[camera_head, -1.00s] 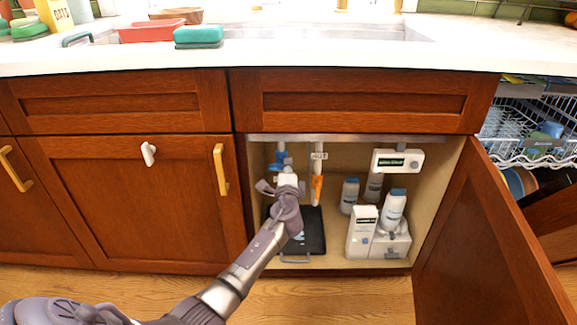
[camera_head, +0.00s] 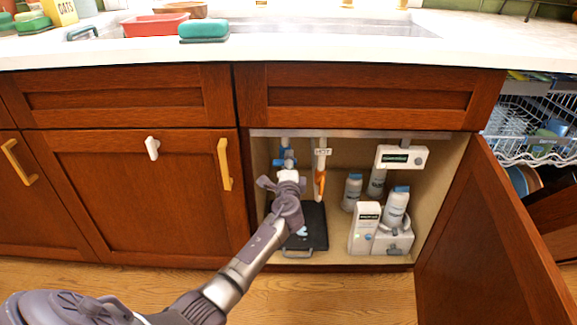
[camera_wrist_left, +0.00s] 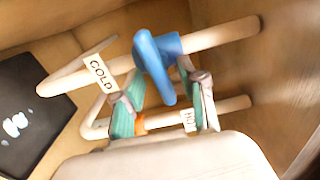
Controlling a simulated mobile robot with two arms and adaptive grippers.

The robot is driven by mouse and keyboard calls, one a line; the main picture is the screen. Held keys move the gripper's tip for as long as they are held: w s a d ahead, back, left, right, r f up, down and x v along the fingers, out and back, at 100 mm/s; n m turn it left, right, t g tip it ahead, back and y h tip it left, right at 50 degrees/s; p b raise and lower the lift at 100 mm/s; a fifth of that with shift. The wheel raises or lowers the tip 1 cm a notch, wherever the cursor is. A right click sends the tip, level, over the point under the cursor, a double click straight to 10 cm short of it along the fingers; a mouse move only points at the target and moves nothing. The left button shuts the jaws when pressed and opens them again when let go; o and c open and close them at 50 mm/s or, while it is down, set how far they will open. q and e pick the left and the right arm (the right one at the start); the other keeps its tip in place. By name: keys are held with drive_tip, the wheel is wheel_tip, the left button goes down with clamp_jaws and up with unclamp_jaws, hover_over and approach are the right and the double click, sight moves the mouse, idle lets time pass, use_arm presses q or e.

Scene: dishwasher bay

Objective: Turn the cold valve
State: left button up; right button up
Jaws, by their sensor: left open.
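The cold valve (camera_head: 287,158) is blue and sits on a white pipe inside the open sink cabinet. In the left wrist view the blue valve (camera_wrist_left: 155,65) has its handle pointing down the picture, with a COLD label (camera_wrist_left: 100,73) on the pipe beside it. My left gripper (camera_head: 287,172) is in the cabinet opening, just below the valve in the head view. In the wrist view its open, green-padded fingers (camera_wrist_left: 163,107) stand on either side of the handle's lower end. I cannot tell whether they touch it. My right gripper is out of view.
The hot pipe with an orange handle (camera_head: 320,184) stands just right of the cold one. A black tray (camera_head: 314,232) lies on the cabinet floor. White bottles and dispensers (camera_head: 365,230) fill the right side. The open cabinet door (camera_head: 490,235) bounds the right.

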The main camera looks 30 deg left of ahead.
use_arm(q)
drive_tip(key=v, duration=1.2)
drive_tip(key=shift+s+a, duration=0.1)
